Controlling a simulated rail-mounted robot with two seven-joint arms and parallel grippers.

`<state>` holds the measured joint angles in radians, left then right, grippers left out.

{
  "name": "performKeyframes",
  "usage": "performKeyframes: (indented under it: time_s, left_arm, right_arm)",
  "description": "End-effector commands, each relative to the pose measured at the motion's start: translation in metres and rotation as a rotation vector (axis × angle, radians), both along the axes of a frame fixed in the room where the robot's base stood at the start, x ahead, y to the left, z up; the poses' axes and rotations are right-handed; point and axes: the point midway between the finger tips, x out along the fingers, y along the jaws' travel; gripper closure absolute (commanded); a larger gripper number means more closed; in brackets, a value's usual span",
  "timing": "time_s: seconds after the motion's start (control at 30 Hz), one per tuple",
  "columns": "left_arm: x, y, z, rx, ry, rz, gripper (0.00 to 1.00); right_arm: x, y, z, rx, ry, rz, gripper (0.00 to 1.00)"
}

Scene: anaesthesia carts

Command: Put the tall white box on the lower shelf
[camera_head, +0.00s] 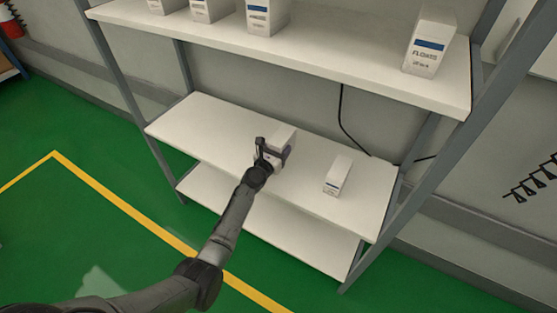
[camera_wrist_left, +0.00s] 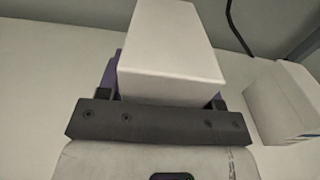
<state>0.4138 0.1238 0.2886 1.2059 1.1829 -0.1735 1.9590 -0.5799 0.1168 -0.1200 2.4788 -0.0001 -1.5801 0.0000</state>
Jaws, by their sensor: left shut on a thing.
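My left gripper (camera_head: 268,158) is shut on a white box (camera_head: 283,139) over the lower shelf (camera_head: 205,122) of the rack. The box also fills the middle of the left wrist view (camera_wrist_left: 168,50), between the gripper's fingers. I cannot tell whether its base touches the shelf. A second, smaller-looking white box (camera_head: 338,175) with a dark label stands on the same shelf to the right, apart from the held box; part of it shows in the left wrist view (camera_wrist_left: 285,100). My right gripper is not in view.
The upper shelf (camera_head: 340,62) holds several white boxes, one labelled box (camera_head: 429,45) at its right. A bottom board (camera_head: 300,238) lies below. Grey posts (camera_head: 410,195) frame the rack. The lower shelf is clear at left.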

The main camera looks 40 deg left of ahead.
Motion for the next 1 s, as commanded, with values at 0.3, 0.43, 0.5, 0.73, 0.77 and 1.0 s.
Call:
performKeyframes:
  time_s: [0.3, 0.43, 0.5, 0.73, 0.77, 1.0]
  left_arm:
    - [0.000, 0.000, -0.022, 0.003, 0.001, -0.001, 0.69]
    - [0.000, 0.001, -0.038, 0.002, 0.000, 0.000, 0.69]
    - [0.000, 0.001, -0.041, 0.002, -0.001, -0.001, 0.69]
    - [0.000, 0.000, -0.039, 0.000, -0.001, 0.000, 0.69]
    - [0.000, 0.000, -0.039, 0.000, -0.001, -0.001, 0.69]
    - [0.000, 0.000, -0.043, 0.001, 0.000, -0.001, 0.37]
  right_arm:
    - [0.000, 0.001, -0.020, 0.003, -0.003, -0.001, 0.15]
    - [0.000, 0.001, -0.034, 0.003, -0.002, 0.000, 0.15]
    - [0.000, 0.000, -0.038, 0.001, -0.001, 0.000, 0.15]
    - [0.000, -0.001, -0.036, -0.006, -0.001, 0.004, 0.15]
    - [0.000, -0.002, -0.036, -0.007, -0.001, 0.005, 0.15]
    - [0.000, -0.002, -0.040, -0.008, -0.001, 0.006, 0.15]
